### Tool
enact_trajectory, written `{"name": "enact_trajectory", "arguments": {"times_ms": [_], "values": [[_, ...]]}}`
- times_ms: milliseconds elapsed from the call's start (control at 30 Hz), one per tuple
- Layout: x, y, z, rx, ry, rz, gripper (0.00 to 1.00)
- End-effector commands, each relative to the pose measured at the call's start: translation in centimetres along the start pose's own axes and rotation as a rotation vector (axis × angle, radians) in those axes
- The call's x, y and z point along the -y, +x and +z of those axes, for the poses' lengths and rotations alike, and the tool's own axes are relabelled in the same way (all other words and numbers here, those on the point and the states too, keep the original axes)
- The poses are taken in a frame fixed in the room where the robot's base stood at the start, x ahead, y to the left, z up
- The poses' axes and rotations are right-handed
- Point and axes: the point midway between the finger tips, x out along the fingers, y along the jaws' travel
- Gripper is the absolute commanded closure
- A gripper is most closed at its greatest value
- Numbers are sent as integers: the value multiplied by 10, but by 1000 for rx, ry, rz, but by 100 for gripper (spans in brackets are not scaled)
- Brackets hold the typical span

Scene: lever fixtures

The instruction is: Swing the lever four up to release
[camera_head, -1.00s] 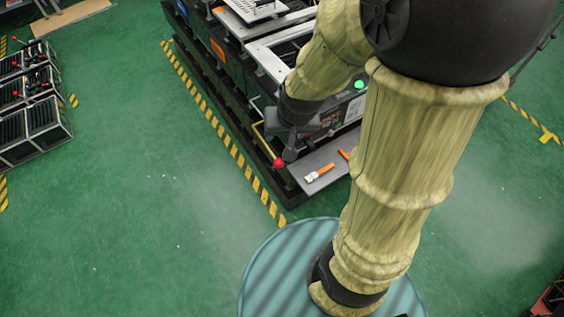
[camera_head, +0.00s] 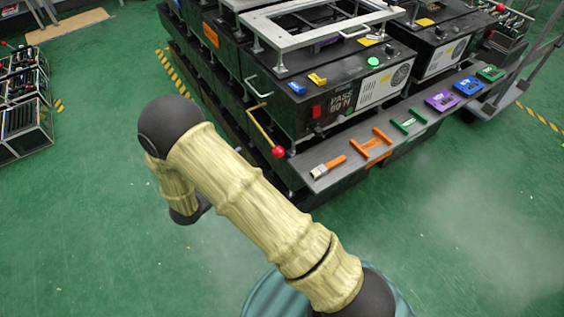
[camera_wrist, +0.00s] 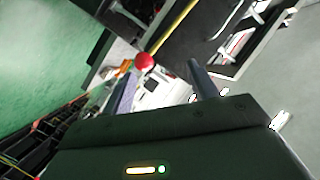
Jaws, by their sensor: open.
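A lever with a yellow rod and red ball knob (camera_head: 278,152) is on the near left corner of the black machine, its rod sloping down to the knob. No number is legible on it. The red knob (camera_wrist: 144,61) and yellow rod (camera_wrist: 178,30) also show in the wrist view, beyond the fingers. My gripper (camera_wrist: 165,86) is open and empty, with the knob apart from the fingertips, in line with the space between them. In the head view my arm is folded out to the left of the machine, and the fingers cannot be made out.
A grey shelf along the machine front holds a brush (camera_head: 328,167), an orange frame piece (camera_head: 377,142), a green one (camera_head: 409,121) and coloured blocks. Racks with red-knobbed levers (camera_head: 20,80) stand far left. Green floor (camera_head: 90,220) at left is open.

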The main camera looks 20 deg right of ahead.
Motion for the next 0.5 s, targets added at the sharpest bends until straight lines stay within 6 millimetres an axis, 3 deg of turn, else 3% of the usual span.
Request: {"name": "enact_trajectory", "arguments": {"times_ms": [33,167,500], "values": [[-23,-6,15,-61,2,-8,41],[-43,-21,15,-181,11,-24,41],[-44,-25,10,-213,14,-28,41]]}}
